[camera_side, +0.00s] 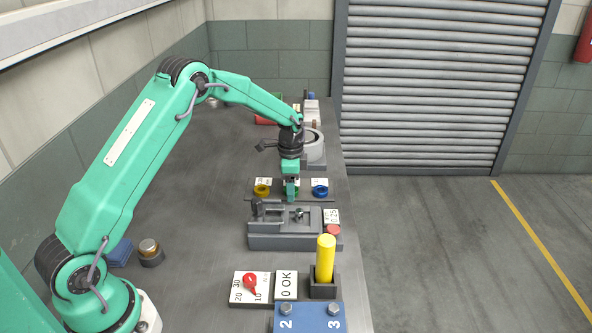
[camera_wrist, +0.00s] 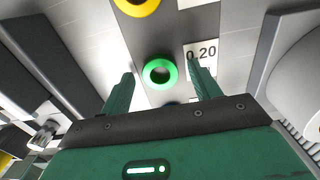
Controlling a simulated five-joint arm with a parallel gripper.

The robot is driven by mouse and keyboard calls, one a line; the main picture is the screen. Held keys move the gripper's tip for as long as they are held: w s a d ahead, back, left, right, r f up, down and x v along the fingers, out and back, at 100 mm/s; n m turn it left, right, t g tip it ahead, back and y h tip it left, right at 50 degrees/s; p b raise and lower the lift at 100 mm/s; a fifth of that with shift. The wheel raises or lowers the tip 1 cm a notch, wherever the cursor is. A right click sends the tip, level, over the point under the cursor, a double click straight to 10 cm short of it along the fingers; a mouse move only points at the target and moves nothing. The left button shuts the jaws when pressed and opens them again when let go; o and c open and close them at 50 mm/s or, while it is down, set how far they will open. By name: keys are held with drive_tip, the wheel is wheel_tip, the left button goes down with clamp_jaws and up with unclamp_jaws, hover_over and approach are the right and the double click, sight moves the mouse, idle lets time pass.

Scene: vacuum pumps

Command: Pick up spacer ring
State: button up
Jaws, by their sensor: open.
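Three spacer rings sit in a row on a dark rack in the side view: a yellow ring (camera_side: 262,190), a blue ring (camera_side: 320,191) and a green one mostly hidden by my gripper (camera_side: 291,198). In the wrist view the green ring (camera_wrist: 147,74) lies between my two open fingers, beside a white label reading 0.20 (camera_wrist: 200,53). The yellow ring (camera_wrist: 137,4) is cut off at the top edge. My gripper points down over the green ring with nothing held. The remaining gap between fingers and ring is unclear.
A grey fixture (camera_side: 270,236) stands in front of the rack. A yellow cylinder (camera_side: 326,258) stands upright in a dark holder nearby. A round grey housing (camera_side: 314,148) stands just behind the rack. The bench left of the rack is mostly clear.

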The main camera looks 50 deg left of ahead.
drive_tip(key=c, duration=1.1)
drive_tip(key=shift+r, duration=0.15)
drive_tip(key=shift+r, duration=0.5)
drive_tip(key=r, duration=0.3)
drive_tip(key=shift+d+r, duration=0.15)
drive_tip(key=shift+d, duration=0.15)
drive_tip(key=s+d+r, duration=0.1)
drive_tip(key=d+r, duration=0.1)
drive_tip(key=d, duration=0.1)
drive_tip(key=s+d+r, duration=0.2)
drive_tip(key=d, duration=0.2)
drive_tip(key=s+d+r, duration=0.1)
drive_tip(key=d+r, duration=0.1)
drive_tip(key=d, duration=0.1)
drive_tip(key=shift+s+d+r, duration=0.15)
drive_tip(key=shift+r, duration=0.05)
